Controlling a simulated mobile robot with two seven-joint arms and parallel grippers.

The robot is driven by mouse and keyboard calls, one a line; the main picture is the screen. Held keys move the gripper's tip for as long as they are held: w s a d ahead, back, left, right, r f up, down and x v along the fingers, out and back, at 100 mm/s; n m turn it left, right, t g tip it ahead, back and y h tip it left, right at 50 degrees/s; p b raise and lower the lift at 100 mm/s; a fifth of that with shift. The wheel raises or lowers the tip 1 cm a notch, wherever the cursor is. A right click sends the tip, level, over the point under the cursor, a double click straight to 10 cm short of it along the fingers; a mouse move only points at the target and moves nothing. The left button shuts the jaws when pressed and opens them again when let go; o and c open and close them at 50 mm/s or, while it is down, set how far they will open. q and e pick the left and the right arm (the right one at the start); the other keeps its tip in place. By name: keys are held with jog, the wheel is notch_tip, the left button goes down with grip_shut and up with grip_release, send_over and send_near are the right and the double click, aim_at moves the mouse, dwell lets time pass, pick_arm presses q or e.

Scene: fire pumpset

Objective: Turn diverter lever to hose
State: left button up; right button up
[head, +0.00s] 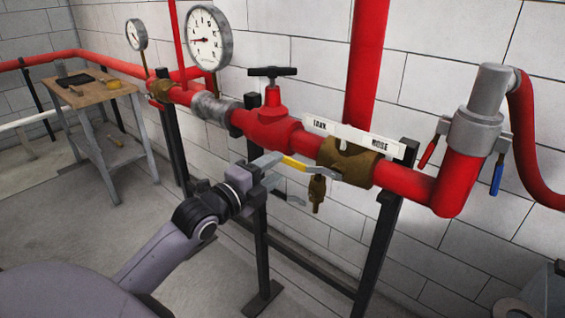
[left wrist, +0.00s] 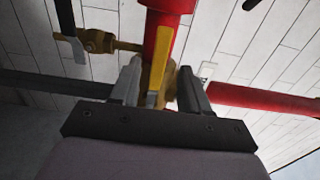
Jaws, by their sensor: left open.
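The diverter is a brass valve body (head: 347,166) on the red pipe in the head view. A label plate (head: 352,138) above it reads what looks like TANK at left and HOSE at right. The diverter lever (head: 295,163) has a yellow grip and points left, on the TANK side. My left gripper (head: 278,168) is at the free end of the lever. In the left wrist view the yellow lever (left wrist: 157,78) stands between the two open fingers (left wrist: 160,82). Contact cannot be told. My right gripper is not in view.
A small brass drain valve (head: 318,190) hangs just below the diverter. A red handwheel valve (head: 270,120) and two gauges (head: 208,38) stand to the left. A hose outlet with red and blue handles (head: 496,176) is at right. A wooden table (head: 97,92) stands far left.

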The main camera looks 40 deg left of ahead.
aim_at(286, 162)
pick_arm(q)
jog(key=shift+w+d, duration=0.2)
jog(key=shift+w, duration=1.6)
grip_shut()
